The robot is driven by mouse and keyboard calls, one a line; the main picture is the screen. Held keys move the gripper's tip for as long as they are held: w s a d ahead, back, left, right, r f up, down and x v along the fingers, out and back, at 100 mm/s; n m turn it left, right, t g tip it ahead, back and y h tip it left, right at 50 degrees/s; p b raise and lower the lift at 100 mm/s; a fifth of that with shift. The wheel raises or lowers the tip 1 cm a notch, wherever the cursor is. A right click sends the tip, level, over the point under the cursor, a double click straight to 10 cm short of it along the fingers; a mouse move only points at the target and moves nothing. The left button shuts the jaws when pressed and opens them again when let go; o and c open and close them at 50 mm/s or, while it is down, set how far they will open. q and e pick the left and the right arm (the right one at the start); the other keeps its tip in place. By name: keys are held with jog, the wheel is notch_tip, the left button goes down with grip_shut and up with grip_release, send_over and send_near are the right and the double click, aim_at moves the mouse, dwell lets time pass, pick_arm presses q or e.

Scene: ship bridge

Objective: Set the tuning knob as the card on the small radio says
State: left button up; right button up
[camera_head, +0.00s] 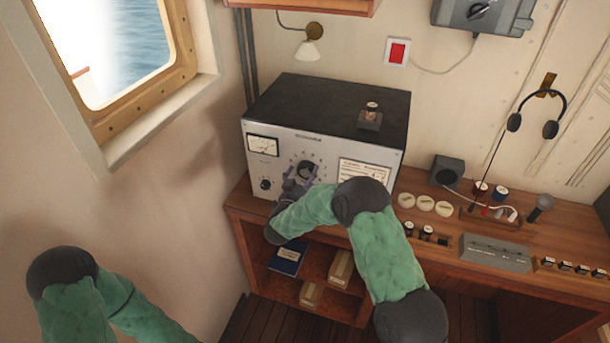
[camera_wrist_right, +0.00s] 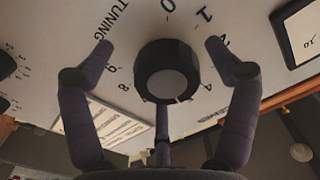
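The radio (camera_head: 325,110) is a dark-topped box with a pale front panel, standing on the wooden desk. Its black tuning knob (camera_head: 307,171) also shows large in the right wrist view (camera_wrist_right: 167,72), with "TUNING" and dial numbers around it and a pale mark at its lower edge. A white printed card (camera_head: 364,172) is on the panel right of the knob; its text is too small to read. My right gripper (camera_head: 294,188) is open in front of the panel. In its wrist view the fingers (camera_wrist_right: 160,48) stand on either side of the knob, apart from it. My left gripper is out of frame.
A small block with a jar (camera_head: 371,115) sits on the radio. Round white dials (camera_head: 425,202), a grey box (camera_head: 495,253) and a microphone (camera_head: 541,205) occupy the desk to the right. A shelf below holds a blue book (camera_head: 287,258) and boxes (camera_head: 341,268).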

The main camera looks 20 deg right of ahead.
jog(key=shift+r, duration=0.3)
jog(key=v, duration=1.2)
jog(key=shift+f, duration=0.1)
jog(key=s+f+n+g+y+b, duration=0.2)
jog(key=f+y, duration=0.1)
jog(key=f, duration=0.6)
jog(key=s+f+n+g+y+b, duration=0.1)
jog(key=s+f+y+b, duration=0.2)
jog(key=f, duration=0.7)
jog(key=s+f+n+g+y+b, duration=0.2)
jog(key=f+y, duration=0.1)
jog(key=f, duration=0.6)
jog(key=s+a+f+g+y+b, duration=0.1)
jog(key=s+f+g, duration=0.2)
jog(key=s+f, duration=0.2)
jog(key=s+a+f+n+g+y+b, duration=0.1)
jog(key=s+f, duration=0.4)
jog(key=s, duration=0.7)
jog(key=s+a+f+n+g+y+b, duration=0.1)
jog(key=s+a+f+g+y+b, duration=0.1)
jog(key=s+f+g, duration=0.3)
jog(key=s+y+b, duration=0.1)
jog(key=s, duration=0.2)
jog(key=shift+s, duration=0.25)
